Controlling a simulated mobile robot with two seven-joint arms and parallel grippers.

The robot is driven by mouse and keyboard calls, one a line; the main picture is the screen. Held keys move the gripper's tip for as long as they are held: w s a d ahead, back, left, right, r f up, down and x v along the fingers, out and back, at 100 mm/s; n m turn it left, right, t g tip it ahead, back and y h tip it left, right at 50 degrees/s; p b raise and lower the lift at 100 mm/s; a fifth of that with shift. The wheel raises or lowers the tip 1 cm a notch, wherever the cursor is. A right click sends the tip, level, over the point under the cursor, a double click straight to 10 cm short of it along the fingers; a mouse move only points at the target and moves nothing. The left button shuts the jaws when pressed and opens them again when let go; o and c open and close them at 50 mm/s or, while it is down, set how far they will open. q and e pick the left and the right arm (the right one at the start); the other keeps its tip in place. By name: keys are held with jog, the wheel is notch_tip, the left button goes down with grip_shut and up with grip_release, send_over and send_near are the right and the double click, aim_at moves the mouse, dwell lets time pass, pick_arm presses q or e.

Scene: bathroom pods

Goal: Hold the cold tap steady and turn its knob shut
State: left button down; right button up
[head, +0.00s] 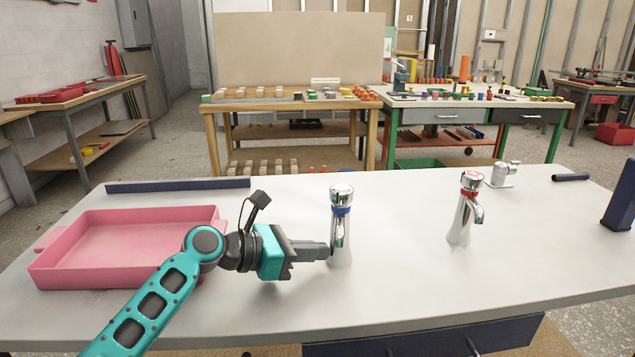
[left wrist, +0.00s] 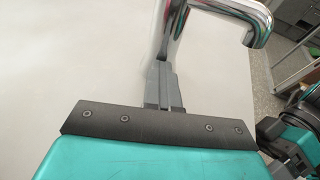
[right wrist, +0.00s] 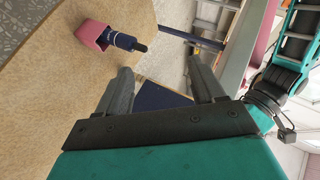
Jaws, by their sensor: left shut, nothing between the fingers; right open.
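The cold tap (head: 340,238) is chrome with a blue ring under its top knob (head: 342,193). It stands upright on the white counter, right of the pink tray. My left gripper (head: 328,251) is shut and empty, its fingertips at the left side of the tap's lower body. In the left wrist view the shut fingers (left wrist: 160,68) end at the chrome tap body (left wrist: 171,32); I cannot tell whether they touch it. The knob is out of that view. My right gripper (right wrist: 160,68) is open and empty, away from the tap; it is outside the head view.
A red-ringed tap (head: 465,210) stands to the right, with a small chrome fitting (head: 502,175) behind it. A pink tray (head: 130,228) and a dark bar (head: 178,185) lie left. A navy object (head: 620,195) stands at the right edge. Counter between the taps is clear.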

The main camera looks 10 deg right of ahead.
jog(key=w+a+r+n+y, duration=0.1)
jog(key=a+r+n+y, duration=0.15)
jog(key=r, duration=0.65)
jog(key=w+a+r+n+y, duration=0.1)
jog(key=r+n+y, duration=0.2)
jog(key=r, duration=0.7)
notch_tip(320, 180, up, 12)
jog(key=n+g+h, duration=0.2)
jog(key=h, duration=1.2)
send_over(344, 188)
jog(key=shift+w+a+r+y, duration=0.15)
jog(key=shift+w+a+y, duration=0.05)
jog(key=shift+a+y, duration=0.05)
jog(key=shift+d, duration=0.1)
jog(key=shift+f, duration=4.45)
jog(key=shift+c, duration=0.2)
